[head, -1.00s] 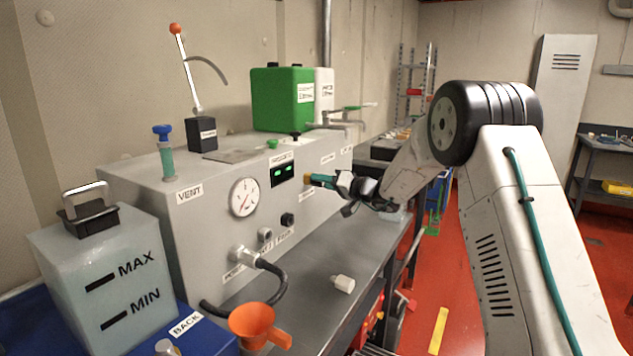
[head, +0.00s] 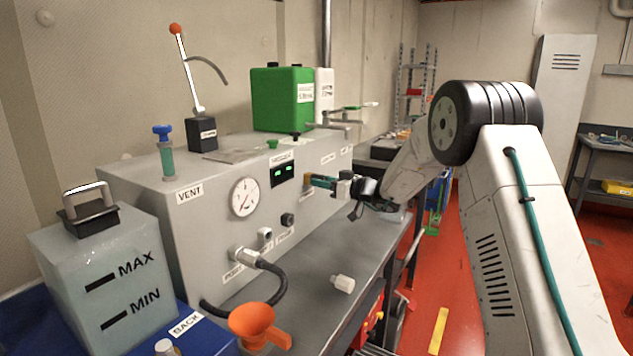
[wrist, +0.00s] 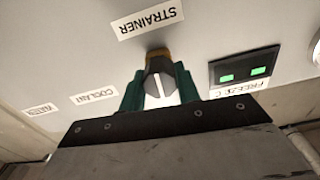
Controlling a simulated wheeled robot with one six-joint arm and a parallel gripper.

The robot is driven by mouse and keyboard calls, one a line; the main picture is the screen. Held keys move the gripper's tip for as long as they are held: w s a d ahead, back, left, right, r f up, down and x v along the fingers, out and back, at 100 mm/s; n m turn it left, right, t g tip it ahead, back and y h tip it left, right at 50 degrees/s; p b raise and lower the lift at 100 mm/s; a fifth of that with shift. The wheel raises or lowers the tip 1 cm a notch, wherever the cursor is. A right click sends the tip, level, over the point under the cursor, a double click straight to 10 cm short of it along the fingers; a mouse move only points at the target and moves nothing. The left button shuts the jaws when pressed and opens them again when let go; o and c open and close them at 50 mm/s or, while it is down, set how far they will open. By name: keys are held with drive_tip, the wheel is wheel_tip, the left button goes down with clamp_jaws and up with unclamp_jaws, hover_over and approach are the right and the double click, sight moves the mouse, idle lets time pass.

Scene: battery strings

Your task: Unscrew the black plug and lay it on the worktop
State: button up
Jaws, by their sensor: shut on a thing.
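The black plug (wrist: 156,80), with a white stripe on its face, sits at a brass collar (wrist: 158,53) beside the STRAINER label in the wrist view. My gripper (wrist: 160,85) is shut on it, with one teal finger on each side. In the head view my gripper (head: 318,182) reaches the front panel of the grey cabinet (head: 225,255) from the right, and the fingers hide the plug there. The brass still shows against the panel; I cannot tell how far the plug is turned. The grey worktop (head: 318,315) runs below the panel.
A small white part (head: 343,284) lies on the worktop below my gripper. An orange funnel (head: 255,324) and a black hose (head: 279,285) stand at the worktop's near end. A green display (head: 283,172) and a gauge (head: 244,198) are on the panel. The worktop's middle has bare room.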

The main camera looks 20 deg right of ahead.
drive_tip(key=n, duration=0.5)
drive_tip(key=shift+n, duration=0.4)
drive_tip(key=o, duration=1.3)
drive_tip(key=shift+c, duration=0.2)
drive_tip(key=shift+s+d, duration=0.1)
drive_tip(key=v, duration=0.4)
drive_tip(key=shift+s+d, duration=0.25)
drive_tip(key=shift+s, duration=0.05)
